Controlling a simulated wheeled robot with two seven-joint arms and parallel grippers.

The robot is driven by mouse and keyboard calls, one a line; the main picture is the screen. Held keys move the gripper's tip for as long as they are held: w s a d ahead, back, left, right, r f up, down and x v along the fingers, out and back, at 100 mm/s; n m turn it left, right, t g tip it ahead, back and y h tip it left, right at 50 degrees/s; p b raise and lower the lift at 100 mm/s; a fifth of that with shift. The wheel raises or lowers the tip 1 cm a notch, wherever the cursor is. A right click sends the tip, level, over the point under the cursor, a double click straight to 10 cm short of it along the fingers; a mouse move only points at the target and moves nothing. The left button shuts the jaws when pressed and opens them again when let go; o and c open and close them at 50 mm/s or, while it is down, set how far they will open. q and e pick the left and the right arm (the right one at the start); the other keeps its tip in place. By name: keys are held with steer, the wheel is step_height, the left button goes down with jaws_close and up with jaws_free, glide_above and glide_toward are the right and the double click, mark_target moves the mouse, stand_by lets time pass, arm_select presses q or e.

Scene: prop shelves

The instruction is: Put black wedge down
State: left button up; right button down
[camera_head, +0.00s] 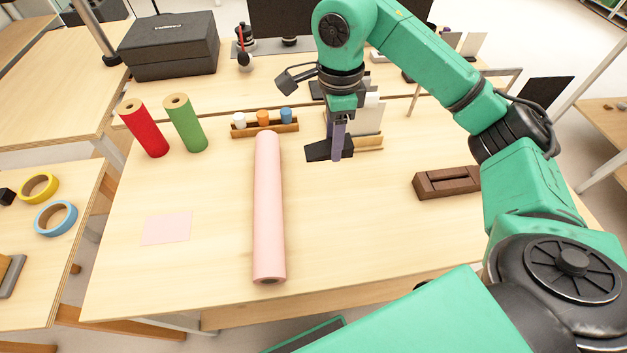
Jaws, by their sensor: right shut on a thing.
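The black wedge (319,151) is at the back middle of the wooden table, just right of the pink roll's far end. My right gripper (338,150) points down at it and is shut on it. The gripper fingers cover part of the wedge's right side. I cannot tell whether the wedge touches the table or hangs a little above it. My left gripper is not in view.
A long pink roll (268,210) lies left of the wedge. A small rack (266,130) with coloured caps stands behind. A brown wooden block (447,183) lies right. The front right tabletop is clear.

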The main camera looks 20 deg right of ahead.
step_height(320, 180, down, 6)
steer(key=s+b, duration=0.2)
steer(key=s, duration=0.1)
steer(key=p, duration=0.2)
glide_above(331, 207)
step_height(331, 207, down, 9)
steer(key=shift+f, duration=0.1)
step_height(331, 207, down, 4)
steer(key=shift+r, duration=0.1)
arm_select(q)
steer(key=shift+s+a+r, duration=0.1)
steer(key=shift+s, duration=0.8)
arm_select(e)
steer(key=shift+w, duration=0.1)
steer(key=shift+f, duration=0.2)
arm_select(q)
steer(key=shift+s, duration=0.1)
arm_select(e)
steer(key=shift+c, duration=1.7)
jaws_free()
